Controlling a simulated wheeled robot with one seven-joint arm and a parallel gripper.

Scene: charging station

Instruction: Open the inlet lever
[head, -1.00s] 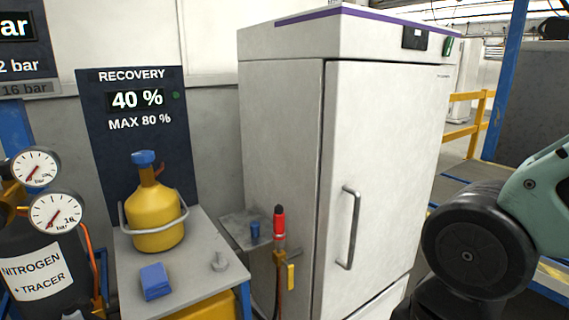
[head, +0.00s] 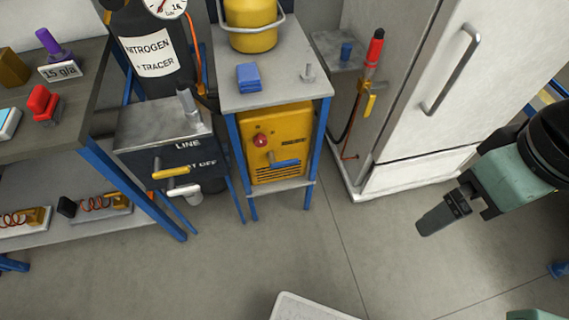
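Several levers show in the head view, and no readable label marks one as the inlet lever. A blue lever (head: 287,163) sticks out sideways from the front of a yellow machine (head: 290,125) under the small table, beside a red knob (head: 261,140). A yellow lever (head: 172,172) is on the dark "LINE" box (head: 195,145) to its left. Another yellow lever (head: 370,104) hangs from the red-topped hose fitting by the white cabinet. My gripper (head: 436,220) is at the right, over the floor and apart from all of them. Its finger gap is not clear.
The small table (head: 285,90) has blue legs and carries a yellow cylinder (head: 252,25) and a blue block (head: 249,77). A workbench (head: 75,95) stands at the left. The white cabinet (head: 430,90) stands at the right. The floor (head: 300,255) in front is mostly clear.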

